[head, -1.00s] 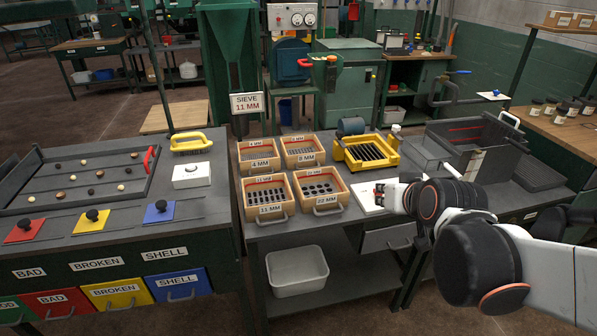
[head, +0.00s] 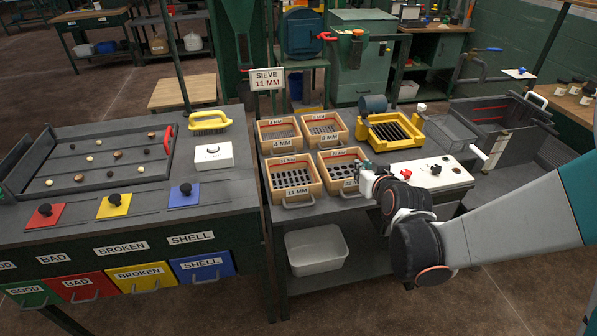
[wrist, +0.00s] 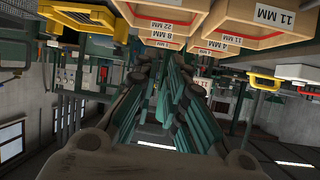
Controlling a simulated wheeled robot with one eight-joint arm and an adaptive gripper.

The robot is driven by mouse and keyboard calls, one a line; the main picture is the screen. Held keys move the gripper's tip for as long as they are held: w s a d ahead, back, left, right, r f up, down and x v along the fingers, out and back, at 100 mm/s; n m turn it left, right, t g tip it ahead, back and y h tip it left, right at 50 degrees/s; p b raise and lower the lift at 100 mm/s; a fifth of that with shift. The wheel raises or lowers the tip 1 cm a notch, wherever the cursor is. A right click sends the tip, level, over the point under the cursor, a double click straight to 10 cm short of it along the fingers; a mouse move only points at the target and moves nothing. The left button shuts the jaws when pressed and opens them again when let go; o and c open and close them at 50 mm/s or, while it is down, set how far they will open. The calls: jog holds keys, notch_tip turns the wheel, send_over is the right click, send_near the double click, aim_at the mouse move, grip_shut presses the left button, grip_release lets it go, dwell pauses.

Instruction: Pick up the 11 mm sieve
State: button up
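The 11 mm sieve is a dark slotted plate (head: 292,178) in a light wooden box (head: 300,192) labelled 11 MM, front left of the sieve boxes on the bench. A metal handle sits on the box's front. The box also shows at the upper right of the wrist view (wrist: 283,42), upside down. My gripper (head: 366,180) is to the right of this box, by the front right corner of the 22 mm box, and holds nothing that I can see. The gripper fingers (wrist: 165,95) show in the wrist view, but their gap is unclear.
Boxes labelled 4 MM (head: 281,146), 8 MM (head: 330,139) and 22 MM (head: 333,187) stand close around it. A yellow frame (head: 376,137) and a white panel with knobs (head: 432,172) are to the right. A sign (head: 267,80) reads SIEVE 11 MM. A white bin (head: 317,250) is below.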

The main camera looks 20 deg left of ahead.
jog(key=n+y, duration=0.2)
send_near(315, 167)
jog(key=b+x, duration=0.4)
jog(key=x, duration=0.5)
jog(key=shift+f, duration=0.15)
grip_shut()
